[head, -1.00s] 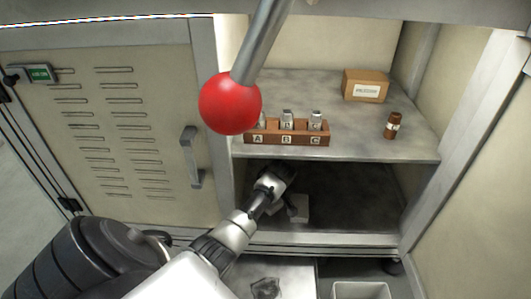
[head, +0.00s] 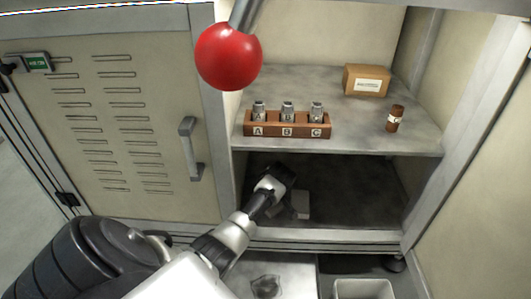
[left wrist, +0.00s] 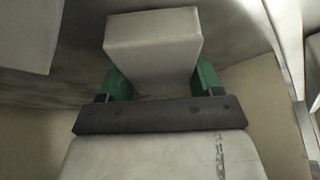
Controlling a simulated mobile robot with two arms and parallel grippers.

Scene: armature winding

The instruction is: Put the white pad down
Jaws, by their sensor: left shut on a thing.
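My left gripper (head: 275,194) reaches into the dark lower compartment of the cabinet. In the left wrist view a white block-shaped pad (left wrist: 152,40) sits between its green fingers (left wrist: 160,82), and the gripper is shut on it. In the head view a pale block (head: 301,204) shows just right of the gripper, low in the compartment. I cannot tell whether it is the held pad or another one. Contact between the held pad and the compartment floor is hidden. My right gripper is not in view.
A red ball (head: 228,56) on a metal rod hangs in front. On the upper shelf (head: 350,135) stand a brown rack (head: 272,130) with metal parts, a cardboard box (head: 366,80) and a brown bottle (head: 394,119). A white bin (head: 362,289) is below. Another pale surface (left wrist: 25,35) shows beside the pad.

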